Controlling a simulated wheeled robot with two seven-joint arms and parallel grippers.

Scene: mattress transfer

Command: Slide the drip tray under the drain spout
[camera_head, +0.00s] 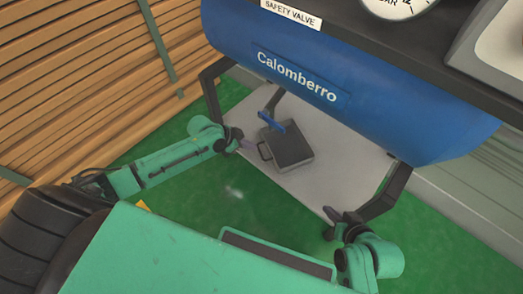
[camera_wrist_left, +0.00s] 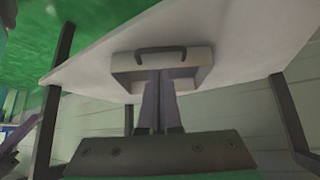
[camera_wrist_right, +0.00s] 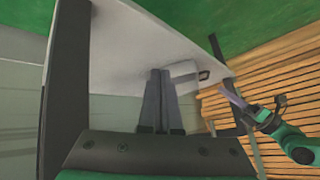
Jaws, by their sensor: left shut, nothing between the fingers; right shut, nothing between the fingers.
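The drip tray (camera_head: 291,150), dark grey and square with a loop handle (camera_head: 264,151) on its left side, lies on the pale board under the blue tank. A blue lever (camera_head: 272,122) on a dark stem overlaps its upper edge in the head view; the drain spout itself is not clear there. My left gripper (camera_head: 248,145) is shut beside the handle; from this view I cannot tell if they touch. The left wrist view shows the tray (camera_wrist_left: 197,64) and handle beyond its closed fingers (camera_wrist_left: 159,74). My right gripper (camera_head: 329,211) is shut and empty near the board's front edge, apart from the tray.
The pale board (camera_head: 335,165) has bare room right of the tray. Black tank legs (camera_head: 388,192) stand at its corners, one close to each gripper. The blue tank (camera_head: 350,95) overhangs the board. Green floor (camera_head: 235,195) lies in front, and stacked planks (camera_head: 80,75) stand left.

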